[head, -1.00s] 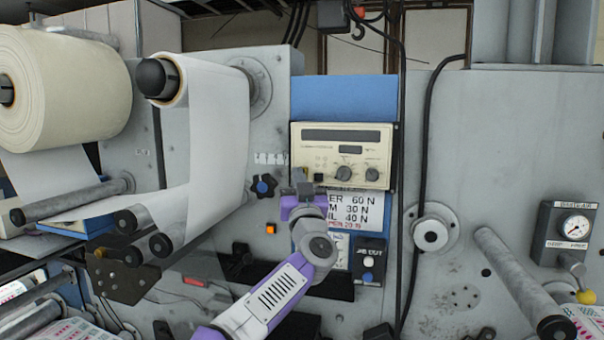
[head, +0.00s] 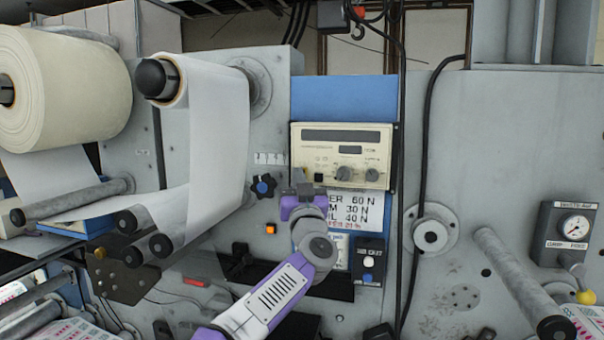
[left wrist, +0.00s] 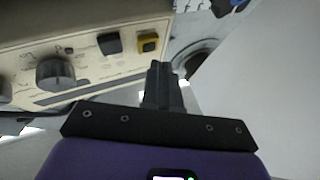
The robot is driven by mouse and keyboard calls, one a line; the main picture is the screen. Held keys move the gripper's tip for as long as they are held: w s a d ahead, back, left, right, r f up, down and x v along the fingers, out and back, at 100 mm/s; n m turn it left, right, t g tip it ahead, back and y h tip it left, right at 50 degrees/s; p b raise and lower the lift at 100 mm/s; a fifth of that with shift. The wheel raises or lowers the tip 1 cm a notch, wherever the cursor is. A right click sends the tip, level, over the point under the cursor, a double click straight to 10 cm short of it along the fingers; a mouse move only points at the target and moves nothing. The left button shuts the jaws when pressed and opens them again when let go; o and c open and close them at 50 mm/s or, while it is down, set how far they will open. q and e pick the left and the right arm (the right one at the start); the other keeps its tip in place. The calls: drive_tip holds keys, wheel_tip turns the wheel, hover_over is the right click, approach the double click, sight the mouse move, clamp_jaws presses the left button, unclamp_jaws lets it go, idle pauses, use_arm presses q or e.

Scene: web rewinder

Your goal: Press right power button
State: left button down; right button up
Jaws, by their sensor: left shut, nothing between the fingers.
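A cream control box (head: 341,155) is mounted on the machine's blue panel in the head view. On its front are two dark knobs and a small black button (head: 319,177). In the left wrist view, the black button (left wrist: 109,43) sits beside a yellow-framed button (left wrist: 148,42), next to a knob (left wrist: 55,74). My left gripper (head: 300,186) is at the box's lower left corner and hides that corner in the head view. Its fingers (left wrist: 160,72) are shut and empty, with the tips close to the yellow-framed button. I cannot tell whether they touch it. My right gripper is out of view.
A white tension sign (head: 358,209) and a small black switch box (head: 368,262) are below the control box. A blue star knob (head: 263,186) and an orange button (head: 271,229) are left of my gripper. A paper web hangs further left.

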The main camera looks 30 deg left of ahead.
use_arm(q)
drive_tip(key=shift+w+a+p, duration=0.1)
drive_tip(key=shift+w+p, duration=0.35)
drive_tip(key=shift+w+a, duration=0.1)
drive_tip(key=shift+w, duration=0.2)
idle(0.5)
drive_tip(key=shift+s, duration=0.15)
drive_tip(key=shift+s+d+b, duration=0.2)
drive_tip(key=shift+s+b, duration=0.25)
drive_tip(key=shift+s, duration=0.25)
drive_tip(key=shift+s+d+b, duration=0.25)
drive_tip(key=shift+s+b, duration=0.2)
drive_tip(key=shift+s, duration=0.5)
drive_tip(key=shift+s+d+b, duration=0.2)
drive_tip(key=shift+s+b, duration=0.25)
drive_tip(key=shift+s, duration=0.55)
drive_tip(key=shift+s+d+b, duration=0.25)
drive_tip(key=shift+s+b, duration=0.2)
drive_tip(key=shift+s, duration=0.5)
